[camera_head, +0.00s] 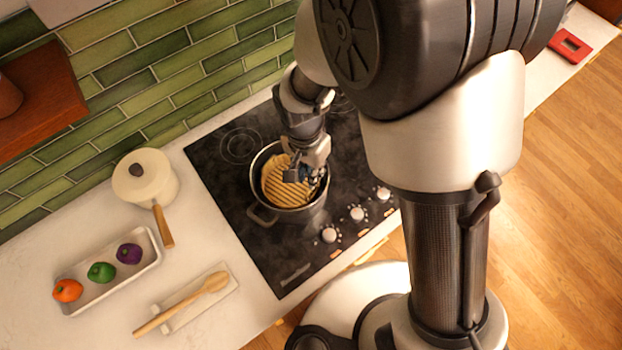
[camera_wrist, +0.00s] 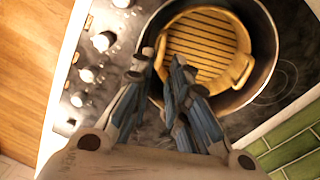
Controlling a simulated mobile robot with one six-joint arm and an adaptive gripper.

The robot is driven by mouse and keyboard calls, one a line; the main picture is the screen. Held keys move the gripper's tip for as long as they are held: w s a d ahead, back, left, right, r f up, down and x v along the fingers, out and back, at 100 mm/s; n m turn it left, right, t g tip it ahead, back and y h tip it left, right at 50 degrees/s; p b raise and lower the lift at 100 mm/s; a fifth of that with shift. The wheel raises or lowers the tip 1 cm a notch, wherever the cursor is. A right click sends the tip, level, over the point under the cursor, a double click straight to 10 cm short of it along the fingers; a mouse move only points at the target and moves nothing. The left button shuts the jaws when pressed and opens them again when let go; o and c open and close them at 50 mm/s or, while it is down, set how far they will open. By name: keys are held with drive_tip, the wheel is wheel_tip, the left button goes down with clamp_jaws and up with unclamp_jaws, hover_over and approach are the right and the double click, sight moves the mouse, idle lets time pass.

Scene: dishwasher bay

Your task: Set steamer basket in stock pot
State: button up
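The steamer basket (camera_head: 281,187) is round and tan-yellow with a slatted base. It is inside the rim of the dark stock pot (camera_head: 263,216), which stands on the cooktop. In the wrist view the basket (camera_wrist: 205,45) lies within the pot (camera_wrist: 262,85), with a side handle at its lower right. I cannot tell whether it rests on the pot's bottom. My gripper (camera_head: 305,175) is over the pot's right side. In the wrist view its fingertips (camera_wrist: 164,56) are at the basket's near-left edge, a small gap between them. They hide that edge, so a hold cannot be made out.
The black cooktop (camera_head: 233,187) has knobs along its front edge. A cream saucepan (camera_head: 146,178) stands left on the counter. A tray (camera_head: 118,283) of orange, green and purple vegetables and a wooden spoon (camera_head: 180,305) on a rest lie nearer. A wooden shelf (camera_head: 40,100) juts out at upper left.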

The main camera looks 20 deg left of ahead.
drive_tip(key=r, duration=0.5)
drive_tip(key=shift+w+a, duration=0.1)
drive_tip(key=shift+a, duration=0.1)
drive_tip(key=d+r+n+t+y, duration=0.1)
drive_tip(key=d+r+t, duration=0.1)
drive_tip(key=d+r, duration=1.25)
drive_tip(key=s+d+r+n+t, duration=0.2)
drive_tip(key=s+d+r, duration=0.4)
drive_tip(key=s+d, duration=0.3)
drive_tip(key=shift+d+r+n+t, duration=0.15)
drive_tip(key=shift+d+n+t, duration=0.15)
drive_tip(key=shift+t, duration=0.1)
